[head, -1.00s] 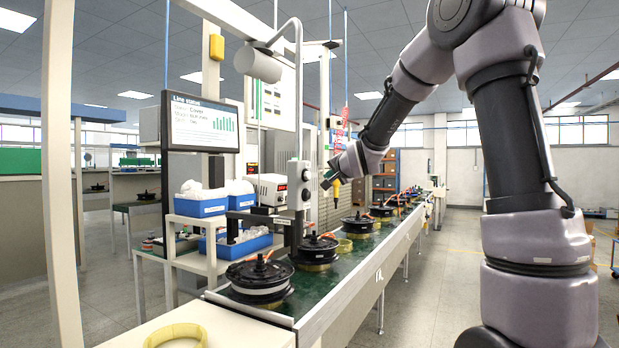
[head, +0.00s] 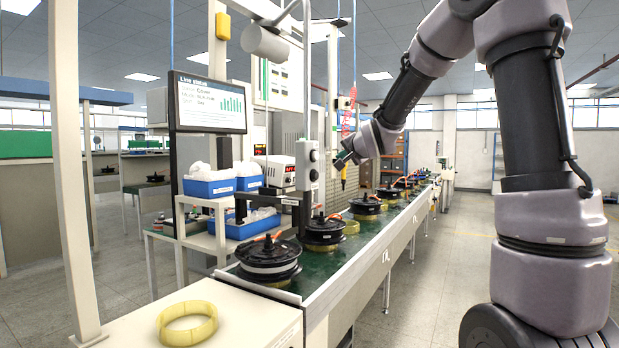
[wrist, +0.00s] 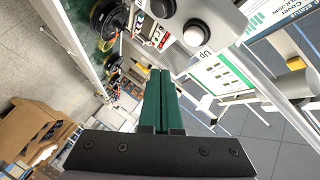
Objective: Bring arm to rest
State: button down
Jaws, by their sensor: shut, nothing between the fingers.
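My gripper (head: 346,158) is raised above the conveyor line in the head view, at the end of my bent arm. In the wrist view its two green fingers (wrist: 161,100) lie side by side, shut with nothing between them. A grey control box (head: 307,168) on a post stands just left of my gripper in the head view. Black hub motors sit in a row on the green conveyor. The nearest motor (head: 268,259) is at the front end, and another motor (head: 324,232) is behind it. No motor touches my gripper.
A yellow ring (head: 187,323) lies on the pale near table (head: 250,330). Blue bins (head: 209,186) stand on a shelf at the left beside a status screen (head: 208,103). A yellow-handled tool (head: 344,171) hangs near my gripper. Open floor lies right of the conveyor (head: 372,262).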

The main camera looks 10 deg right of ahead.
jog(key=s+d+f+n+g, duration=0.1)
jog(key=s+f+g, duration=0.1)
jog(key=s, duration=1)
jog(key=s+d+f+n+g, duration=0.2)
jog(key=s+g, duration=0.1)
jog(key=s, duration=1)
jog(key=s+d+f+n+g, duration=0.1)
jog(key=s+n+g, duration=0.1)
jog(key=s, duration=1.1)
jog(key=shift+d+f+g+h, duration=0.3)
jog(key=shift+d+f+g, duration=0.1)
jog(key=shift+g, duration=0.1)
